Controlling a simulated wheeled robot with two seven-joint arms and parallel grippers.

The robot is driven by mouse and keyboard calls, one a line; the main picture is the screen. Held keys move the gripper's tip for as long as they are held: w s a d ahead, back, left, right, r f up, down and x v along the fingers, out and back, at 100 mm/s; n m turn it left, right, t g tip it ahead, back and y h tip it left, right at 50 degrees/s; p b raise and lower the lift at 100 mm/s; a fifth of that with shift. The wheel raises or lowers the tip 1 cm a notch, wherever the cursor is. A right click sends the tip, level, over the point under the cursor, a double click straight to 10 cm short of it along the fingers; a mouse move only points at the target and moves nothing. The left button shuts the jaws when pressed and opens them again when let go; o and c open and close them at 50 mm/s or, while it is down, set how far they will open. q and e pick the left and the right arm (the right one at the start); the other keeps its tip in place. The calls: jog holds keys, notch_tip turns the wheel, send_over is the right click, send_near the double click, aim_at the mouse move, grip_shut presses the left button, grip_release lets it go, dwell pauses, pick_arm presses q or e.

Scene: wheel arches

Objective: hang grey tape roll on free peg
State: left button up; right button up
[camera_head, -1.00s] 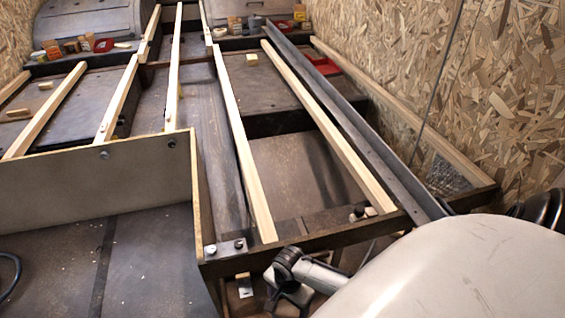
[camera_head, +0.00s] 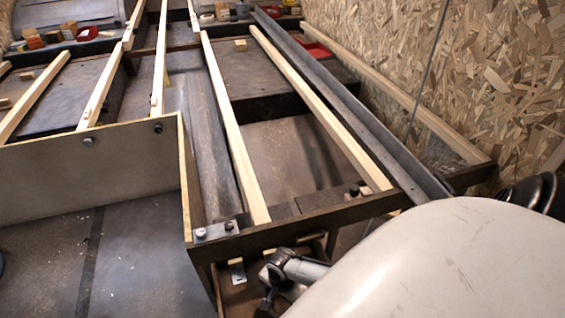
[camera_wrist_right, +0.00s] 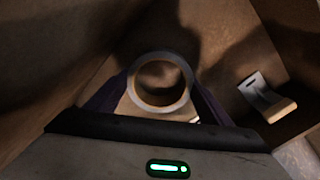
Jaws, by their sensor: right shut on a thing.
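In the right wrist view the tape roll is a ring (camera_wrist_right: 131,90) with a greyish rim and a tan inner side. My right gripper (camera_wrist_right: 160,84) is shut on it, with a purple finger at each side. Also in the right wrist view, a pale stub like a peg (camera_wrist_right: 280,109) sticks out by a light metal plate (camera_wrist_right: 257,88) to the right of the roll. It looks bare and is apart from the roll. In the head view my right arm hides much of the low front area, and I cannot make out the roll. My left gripper is not in view.
In the head view a dark frame (camera_head: 310,224) with long wooden slats (camera_head: 235,140) crosses above the low area. A chipboard wall (camera_head: 470,70) stands at the right. Small boxes and tubs stand at the back.

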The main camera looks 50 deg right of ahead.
jog(key=shift+f, duration=0.25)
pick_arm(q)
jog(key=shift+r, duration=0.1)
pick_arm(e)
jog(key=o, duration=1.1)
jog(key=shift+f+b, duration=0.1)
jog(key=shift+b, duration=0.6)
pick_arm(q)
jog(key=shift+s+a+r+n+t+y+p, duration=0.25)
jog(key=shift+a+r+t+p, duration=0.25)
jog(key=shift+p, duration=0.75)
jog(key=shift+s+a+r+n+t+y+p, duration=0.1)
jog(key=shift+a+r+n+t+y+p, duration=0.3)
jog(key=shift+p, duration=0.9)
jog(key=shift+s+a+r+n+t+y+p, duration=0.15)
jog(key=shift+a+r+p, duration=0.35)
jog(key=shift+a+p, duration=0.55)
pick_arm(e)
jog(key=shift+s+a+r, duration=0.1)
jog(key=shift+r, duration=5.2)
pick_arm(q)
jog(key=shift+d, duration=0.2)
